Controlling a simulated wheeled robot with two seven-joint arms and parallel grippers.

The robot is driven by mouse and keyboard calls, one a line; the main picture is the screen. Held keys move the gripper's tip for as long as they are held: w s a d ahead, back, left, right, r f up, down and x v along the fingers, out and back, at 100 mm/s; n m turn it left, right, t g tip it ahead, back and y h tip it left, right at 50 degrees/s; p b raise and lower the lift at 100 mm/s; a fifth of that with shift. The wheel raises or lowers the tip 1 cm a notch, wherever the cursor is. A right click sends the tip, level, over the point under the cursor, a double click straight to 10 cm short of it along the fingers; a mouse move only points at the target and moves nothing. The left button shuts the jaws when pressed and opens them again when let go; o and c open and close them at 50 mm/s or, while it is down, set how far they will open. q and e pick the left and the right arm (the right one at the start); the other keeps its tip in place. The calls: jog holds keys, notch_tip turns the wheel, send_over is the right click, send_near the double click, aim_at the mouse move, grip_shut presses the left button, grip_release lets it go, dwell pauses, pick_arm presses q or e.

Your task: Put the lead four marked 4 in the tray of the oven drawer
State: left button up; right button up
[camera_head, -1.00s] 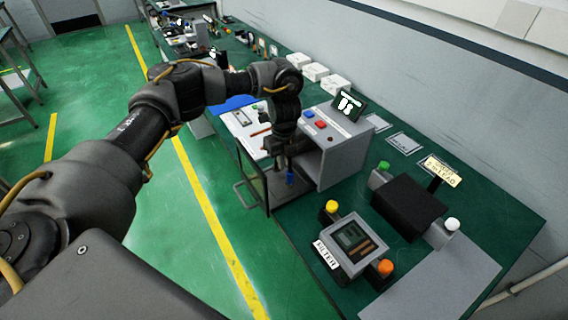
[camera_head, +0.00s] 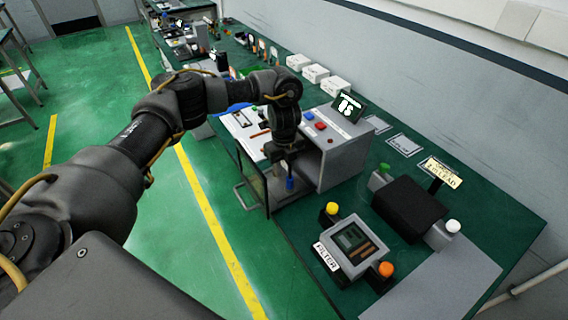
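My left gripper (camera_head: 288,172) points down at the open front of the grey oven (camera_head: 345,160). It appears shut on a small blue piece (camera_head: 289,184), which hangs at its fingertips. The piece is small; no number can be read on it, so I cannot tell whether it is marked 4. The oven drawer (camera_head: 252,183) is pulled out, with a dark front panel and a handle. The blue piece is over the drawer's area; the tray is mostly hidden, and I cannot tell whether the piece touches it. My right gripper is not in view.
A filter device (camera_head: 352,246) with yellow and orange knobs stands in front on the green bench (camera_head: 300,236). A black block (camera_head: 408,208) stands to its right. White boxes (camera_head: 317,73) line the back. Small items fill the bench's far end.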

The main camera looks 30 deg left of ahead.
pick_arm(q)
jog(key=shift+r, duration=0.3)
notch_tip(320, 180, up, 10)
jog(key=shift+r+b, duration=0.2)
jog(key=shift+b, duration=0.3)
jog(key=shift+r, duration=0.65)
